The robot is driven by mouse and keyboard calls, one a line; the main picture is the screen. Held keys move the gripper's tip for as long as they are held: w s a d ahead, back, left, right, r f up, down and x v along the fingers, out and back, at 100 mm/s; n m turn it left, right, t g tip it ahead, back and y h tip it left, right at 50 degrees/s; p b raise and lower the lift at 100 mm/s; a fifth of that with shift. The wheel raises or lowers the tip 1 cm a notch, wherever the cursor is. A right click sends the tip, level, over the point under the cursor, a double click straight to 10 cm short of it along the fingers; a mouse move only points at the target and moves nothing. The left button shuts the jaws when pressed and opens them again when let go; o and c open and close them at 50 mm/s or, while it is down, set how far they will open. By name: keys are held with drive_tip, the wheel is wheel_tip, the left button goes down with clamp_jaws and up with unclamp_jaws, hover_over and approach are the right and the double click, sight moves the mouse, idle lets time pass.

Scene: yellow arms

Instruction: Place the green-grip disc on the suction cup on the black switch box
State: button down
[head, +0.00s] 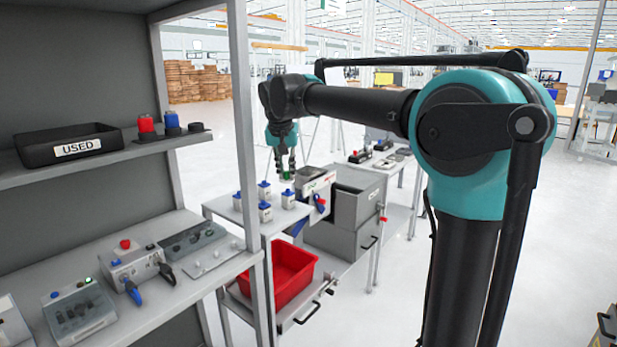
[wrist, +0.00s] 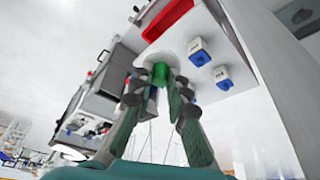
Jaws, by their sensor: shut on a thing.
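My gripper (head: 285,166) is at the far end of my outstretched arm, above the white-topped cart in the middle of the head view. In the wrist view its fingers (wrist: 158,88) are closed around a green grip (wrist: 160,73). A pale round disc (wrist: 172,50) shows just beyond the grip, partly hidden by the fingers. In the head view only a small green patch of the grip (head: 287,176) shows. A small dark box with a red top (head: 360,156) lies on the far table; I cannot tell whether it is the black switch box. No suction cup can be made out.
Several white-and-blue bottles (head: 264,190) stand on the cart below my gripper. Grey drawers (head: 335,232) stand beside it, and a red bin (head: 278,278) sits lower.

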drive_tip(key=w+d+f, duration=0.4)
drive_tip(key=d+f, duration=0.3)
drive_tip(key=f, duration=0.5)
drive_tip(key=w+d+f, duration=0.3)
drive_tip(key=d+f, duration=0.5)
drive_tip(key=f, duration=0.3)
drive_tip(key=s+d+f+n, duration=0.1)
drive_tip(key=s+d+f, duration=0.3)
drive_tip(key=d+f, duration=0.8)
drive_tip(key=s+a+f, duration=0.1)
drive_tip(key=s+f, duration=0.4)
drive_tip(key=f, duration=0.2)
drive_tip(key=shift+s+a+f, duration=0.15)
drive_tip(key=shift+a+f, duration=0.05)
drive_tip(key=shift+f, duration=0.1)
